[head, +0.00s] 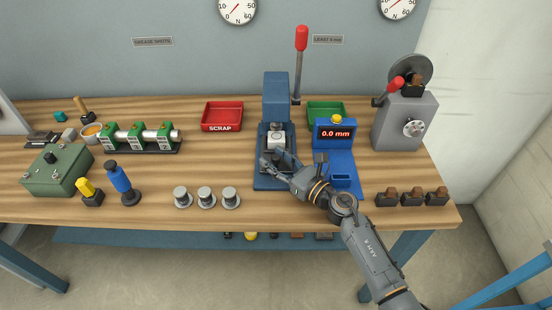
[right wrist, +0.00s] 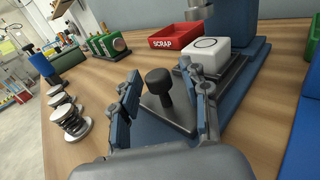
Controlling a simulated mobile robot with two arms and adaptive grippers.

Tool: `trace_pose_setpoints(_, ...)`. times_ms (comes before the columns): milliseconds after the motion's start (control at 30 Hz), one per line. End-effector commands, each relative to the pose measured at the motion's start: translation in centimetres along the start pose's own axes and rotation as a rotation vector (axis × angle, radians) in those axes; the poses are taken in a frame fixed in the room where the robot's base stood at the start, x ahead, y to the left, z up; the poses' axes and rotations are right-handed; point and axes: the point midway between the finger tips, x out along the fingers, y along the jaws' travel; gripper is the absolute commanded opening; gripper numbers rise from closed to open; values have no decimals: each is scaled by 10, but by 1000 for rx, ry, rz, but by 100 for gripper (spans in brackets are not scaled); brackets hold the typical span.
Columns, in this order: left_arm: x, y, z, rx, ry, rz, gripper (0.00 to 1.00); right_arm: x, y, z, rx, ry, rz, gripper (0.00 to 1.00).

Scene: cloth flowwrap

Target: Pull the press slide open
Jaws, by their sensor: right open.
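The blue press (head: 276,98) stands near the middle of the bench with its red-tipped lever (head: 301,40) upright. Its dark slide plate (right wrist: 172,118) carries a black knob (right wrist: 159,88) at the front. A white block (right wrist: 208,54) with a circle on top sits behind the knob; it also shows in the head view (head: 277,140). My right gripper (head: 273,160) is open at the front of the press. In the right wrist view its fingers stand on either side of the knob, apparently not closed on it. The knob is hard to make out in the head view. My left gripper is out of view.
A blue gauge box (head: 335,134) reading 0.0 mm stands close right of the press. A red scrap tray (head: 222,116) and a green tray (head: 325,110) lie behind. Several round metal pieces (head: 205,197) stand left. Bare bench lies in front of the press.

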Motion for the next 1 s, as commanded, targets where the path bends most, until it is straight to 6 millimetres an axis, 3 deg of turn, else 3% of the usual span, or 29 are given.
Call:
trace_pose_setpoints(200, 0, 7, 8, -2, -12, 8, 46, 0, 0, 0, 0, 0, -1, 46)
trace_pose_setpoints(433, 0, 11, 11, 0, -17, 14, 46, 0, 0, 0, 0, 0, -1, 0)
trace_pose_setpoints(733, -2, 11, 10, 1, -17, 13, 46, -5, 4, 0, 0, 1, -1, 0)
trace_pose_setpoints(1000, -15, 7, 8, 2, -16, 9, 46, -51, 49, -1, 0, 5, 0, 0)
